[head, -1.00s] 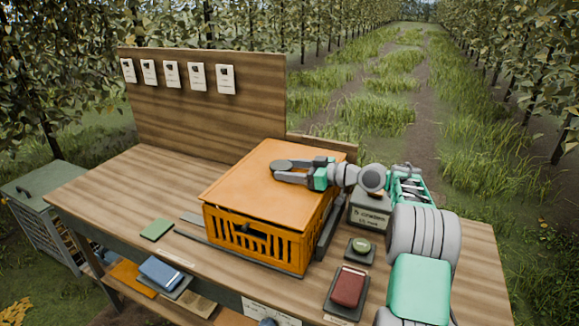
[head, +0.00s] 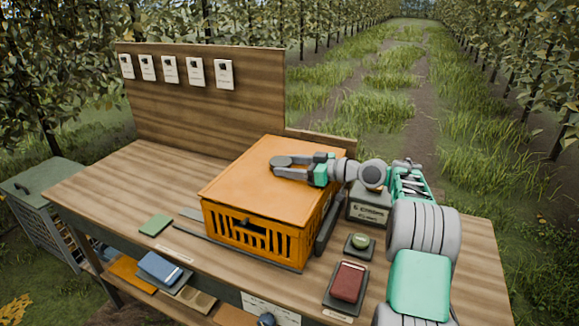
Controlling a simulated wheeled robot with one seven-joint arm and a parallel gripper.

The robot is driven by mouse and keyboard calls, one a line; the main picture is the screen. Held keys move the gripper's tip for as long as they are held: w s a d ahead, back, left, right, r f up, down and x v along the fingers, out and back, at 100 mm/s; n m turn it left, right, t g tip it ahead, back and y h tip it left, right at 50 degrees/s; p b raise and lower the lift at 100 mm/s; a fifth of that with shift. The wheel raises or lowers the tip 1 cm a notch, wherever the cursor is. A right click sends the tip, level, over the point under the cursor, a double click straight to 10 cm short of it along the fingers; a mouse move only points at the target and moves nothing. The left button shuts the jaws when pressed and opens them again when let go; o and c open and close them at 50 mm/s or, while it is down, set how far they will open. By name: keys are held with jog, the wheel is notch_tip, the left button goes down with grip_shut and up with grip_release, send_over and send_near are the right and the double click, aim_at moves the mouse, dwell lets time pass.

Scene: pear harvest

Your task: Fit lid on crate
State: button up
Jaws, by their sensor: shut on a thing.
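The orange crate (head: 262,238) stands on the wooden bench, with slotted walls and a dark latch or handle on its front. The flat orange lid (head: 245,180) lies over the crate's top and covers it; its front edge looks level with the crate's rim. My gripper (head: 282,162) is over the lid's far right part, shut on a round grey knob (head: 283,160) on the lid. The fingers hide part of the knob. The crate's inside is hidden, and I cannot tell whether the far edges are fully seated.
Dark rails (head: 328,222) flank the crate. A green pad (head: 155,225) lies left. A backboard (head: 200,100) rises behind.

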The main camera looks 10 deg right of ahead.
jog(key=shift+f+b, duration=0.6)
dwell(0.7)
jog(key=o, duration=1.4)
